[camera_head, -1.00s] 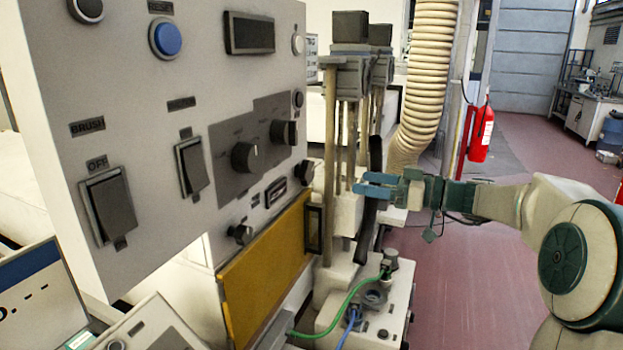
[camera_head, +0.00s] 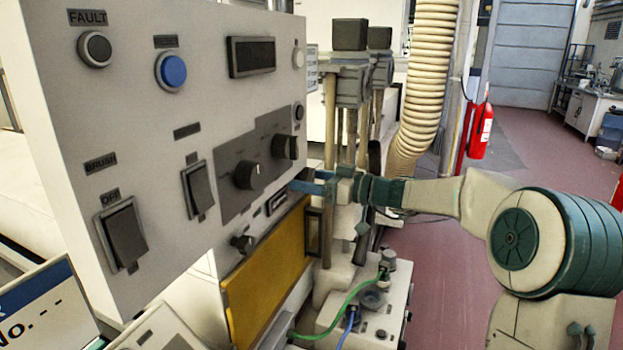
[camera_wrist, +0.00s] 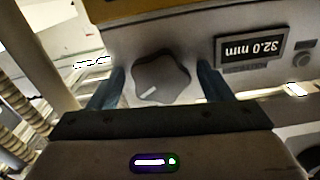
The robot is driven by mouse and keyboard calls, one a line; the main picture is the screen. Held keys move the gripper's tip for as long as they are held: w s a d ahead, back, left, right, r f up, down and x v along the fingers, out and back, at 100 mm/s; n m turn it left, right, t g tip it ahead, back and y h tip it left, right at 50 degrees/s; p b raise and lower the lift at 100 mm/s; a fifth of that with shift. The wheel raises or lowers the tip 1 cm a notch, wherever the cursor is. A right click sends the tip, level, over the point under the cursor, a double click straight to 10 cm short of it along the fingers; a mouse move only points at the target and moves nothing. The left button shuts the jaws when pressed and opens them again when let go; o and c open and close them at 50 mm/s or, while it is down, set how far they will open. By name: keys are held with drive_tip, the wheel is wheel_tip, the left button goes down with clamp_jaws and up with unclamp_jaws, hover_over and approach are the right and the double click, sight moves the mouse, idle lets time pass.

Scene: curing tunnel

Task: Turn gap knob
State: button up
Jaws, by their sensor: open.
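The gap knob (camera_wrist: 160,77) is a dark grey lobed knob with a pale pointer line, seen in the wrist view beside a small display (camera_wrist: 262,50) reading 32.0 mm upside down. My gripper (camera_wrist: 161,72) is open, with one blue finger on each side of the knob and narrow gaps seeming to remain. Whether a finger touches it is unclear. In the head view my gripper (camera_head: 308,184) is at the panel's lower right edge, just right of the small display (camera_head: 277,201), and mostly hides the knob there.
The grey control panel (camera_head: 215,90) carries other knobs (camera_head: 247,175), a blue button (camera_head: 173,70) and rocker switches (camera_head: 124,237). A yellow plate (camera_head: 265,280) lies below my gripper. Posts (camera_head: 330,120) stand close behind it. Open floor lies to the right.

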drive_tip(key=shift+c, duration=0.3)
drive_tip(key=c, duration=0.9)
drive_tip(key=shift+f+b, duration=0.1)
drive_tip(key=shift+b, duration=0.2)
